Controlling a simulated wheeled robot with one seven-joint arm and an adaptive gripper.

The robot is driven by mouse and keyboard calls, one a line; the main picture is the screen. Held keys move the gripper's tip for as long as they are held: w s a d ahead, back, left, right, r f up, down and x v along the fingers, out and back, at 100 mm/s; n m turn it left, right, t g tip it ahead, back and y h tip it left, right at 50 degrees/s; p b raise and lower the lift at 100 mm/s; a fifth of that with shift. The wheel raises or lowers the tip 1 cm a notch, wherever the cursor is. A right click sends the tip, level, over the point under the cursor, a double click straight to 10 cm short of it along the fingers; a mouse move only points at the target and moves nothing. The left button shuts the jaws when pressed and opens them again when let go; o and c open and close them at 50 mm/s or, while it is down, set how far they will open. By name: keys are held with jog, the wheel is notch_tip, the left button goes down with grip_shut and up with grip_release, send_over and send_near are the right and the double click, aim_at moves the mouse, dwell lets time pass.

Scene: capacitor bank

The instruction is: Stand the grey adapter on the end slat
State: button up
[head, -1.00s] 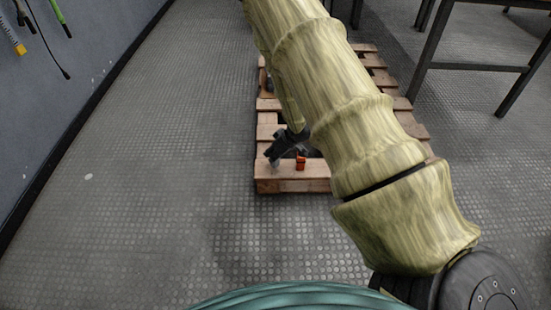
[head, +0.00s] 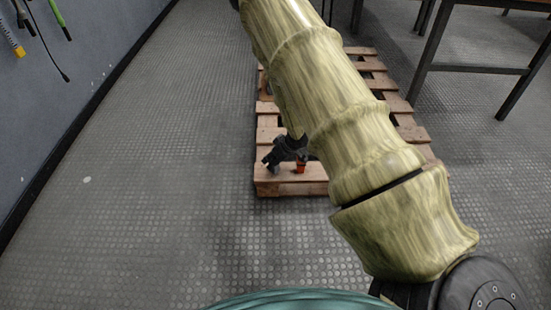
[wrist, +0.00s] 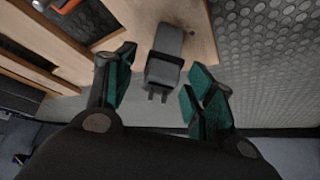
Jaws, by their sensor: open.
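The grey adapter (wrist: 162,72) is at the outer edge of the pallet's wooden end slat (wrist: 203,22) in the wrist view, with its two prongs towards the camera. I cannot tell for certain whether it stands upright or is fully resting on the slat. My gripper (wrist: 164,66) is open, with one teal-padded finger on each side of the adapter and gaps visible between. In the head view my gripper (head: 284,152) is low over the near end slat (head: 290,188), and the adapter is too small to make out clearly.
The pallet (head: 392,88) extends behind my arm. Dark tables (head: 470,68) stand right; floor at left is clear.

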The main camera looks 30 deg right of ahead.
jog(key=p+v, duration=0.6)
jog(key=v, duration=0.6)
jog(key=s+a+f+m+g, duration=0.1)
jog(key=s+a+f, duration=0.5)
jog(key=s, duration=0.2)
jog(key=s+a+f+m+g, duration=0.1)
jog(key=s+a+f+g, duration=0.1)
jog(key=s+a+f, duration=0.5)
jog(key=s+a+g, duration=0.1)
jog(key=s+a, duration=0.1)
jog(key=s, duration=0.4)
jog(key=s+a+f+g+h, duration=0.1)
jog(key=s+a, duration=0.2)
jog(key=s, duration=0.4)
jog(key=s+a+f+m, duration=0.1)
jog(key=s+a, duration=0.1)
jog(key=s, duration=0.4)
jog(key=shift+a+f+g, duration=0.15)
jog(key=shift+a+g, duration=0.2)
jog(key=shift+g, duration=0.05)
jog(key=shift+s, duration=0.15)
notch_tip(320, 180, up, 41)
jog(key=p, duration=4)
jog(key=shift+f, duration=0.15)
